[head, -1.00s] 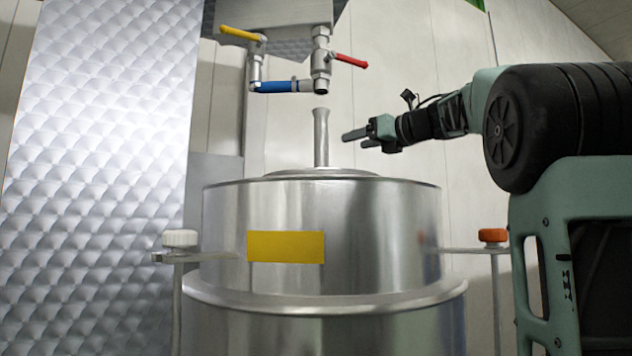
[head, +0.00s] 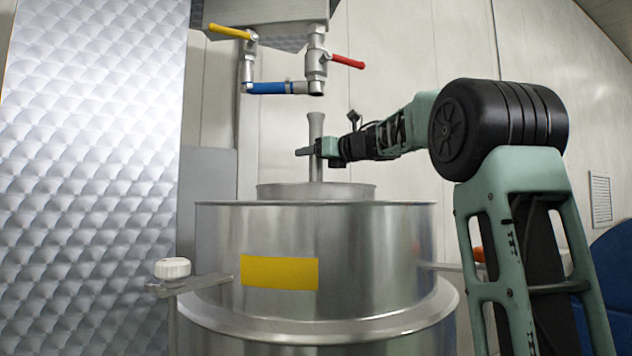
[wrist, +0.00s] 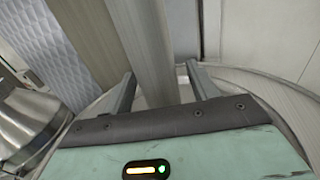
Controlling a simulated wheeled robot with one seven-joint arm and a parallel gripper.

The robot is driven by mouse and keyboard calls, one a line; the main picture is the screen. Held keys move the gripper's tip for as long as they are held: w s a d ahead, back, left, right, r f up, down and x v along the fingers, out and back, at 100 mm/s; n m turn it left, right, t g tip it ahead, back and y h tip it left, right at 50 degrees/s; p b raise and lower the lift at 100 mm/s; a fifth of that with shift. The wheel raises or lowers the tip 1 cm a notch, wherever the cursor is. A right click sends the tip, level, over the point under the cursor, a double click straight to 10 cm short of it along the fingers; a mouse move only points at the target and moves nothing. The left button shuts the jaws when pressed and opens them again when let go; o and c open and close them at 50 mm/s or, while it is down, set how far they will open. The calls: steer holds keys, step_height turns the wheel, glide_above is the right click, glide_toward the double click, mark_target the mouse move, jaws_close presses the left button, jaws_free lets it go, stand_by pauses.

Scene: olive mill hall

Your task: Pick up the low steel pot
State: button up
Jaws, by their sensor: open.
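A low, wide-rimmed steel vessel (head: 275,192), which appears to be the low steel pot, shows above the rim of a large steel drum. A tall steel post (head: 316,172) with a flared top rises from its middle. I cannot tell whether the post is part of the pot. My gripper (head: 312,151) is level with the upper post, coming from the right. In the wrist view my gripper (wrist: 160,88) is open, and the post (wrist: 148,40) stands between its two fingers. Whether either finger touches the post cannot be told. The pot's lower part is hidden by the drum.
The large steel drum (head: 375,255) carries a yellow label (head: 280,273). Above the post hang pipes with a yellow lever (head: 230,32), a red lever (head: 348,62) and a blue lever (head: 268,87). A quilted metal panel (head: 85,180) stands left. A white knob (head: 172,268) sits beside the drum.

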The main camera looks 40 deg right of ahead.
steer(key=shift+w, duration=0.55)
jaws_close()
stand_by(1.0)
